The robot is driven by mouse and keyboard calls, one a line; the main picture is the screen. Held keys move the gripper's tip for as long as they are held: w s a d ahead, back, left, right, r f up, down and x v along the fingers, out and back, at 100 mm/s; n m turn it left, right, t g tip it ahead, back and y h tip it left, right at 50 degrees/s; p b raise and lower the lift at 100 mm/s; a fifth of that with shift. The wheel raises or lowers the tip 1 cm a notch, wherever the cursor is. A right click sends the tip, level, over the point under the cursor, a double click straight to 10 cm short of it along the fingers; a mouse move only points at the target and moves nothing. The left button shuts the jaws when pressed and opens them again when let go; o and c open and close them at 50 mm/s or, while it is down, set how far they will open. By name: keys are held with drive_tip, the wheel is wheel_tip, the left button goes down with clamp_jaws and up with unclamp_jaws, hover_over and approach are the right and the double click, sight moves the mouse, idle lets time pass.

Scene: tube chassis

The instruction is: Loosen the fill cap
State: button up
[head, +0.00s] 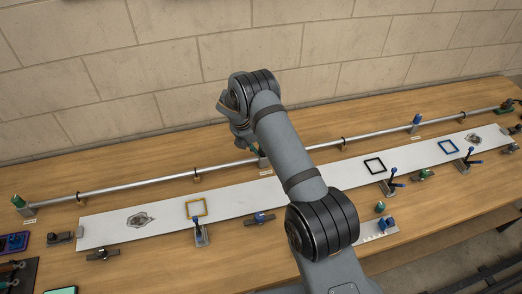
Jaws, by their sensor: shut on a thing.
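My gripper (252,147) is at the long metal tube (120,186), near its middle, partly hidden behind my own arm. Its fingers are shut on a small dark green piece at a grey fitting (264,160) on the tube. This piece seems to be the fill cap, but it is small and mostly covered by the fingers. Whether it has turned cannot be told. Other coloured tops stand along the tube: a green one (18,201) at the left end and a blue one (416,119) on the right.
A block wall (150,60) stands behind the wooden bench (110,165). Bare wood shows behind the tube.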

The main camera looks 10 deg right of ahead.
drive_tip(key=m+b, duration=0.1)
drive_tip(key=m+g+b, duration=0.1)
drive_tip(key=m, duration=0.1)
drive_tip(key=m+b, duration=0.1)
drive_tip(key=shift+w+d+f+m+g+h+b, duration=0.2)
drive_tip(key=shift+d+f+m+g+h+b, duration=0.05)
drive_tip(key=shift+d+m+g+h+b, duration=0.1)
drive_tip(key=shift+r+m+g+b, duration=0.1)
drive_tip(key=shift+m+g+b, duration=0.35)
drive_tip(key=shift+m+b, duration=0.5)
drive_tip(key=shift+s+m, duration=0.15)
drive_tip(key=shift+m, duration=0.35)
drive_tip(key=o, duration=1.1)
drive_tip(key=shift+r, duration=0.1)
drive_tip(key=shift+a, duration=0.15)
drive_tip(key=shift+r+n, duration=0.2)
drive_tip(key=shift+n, duration=0.2)
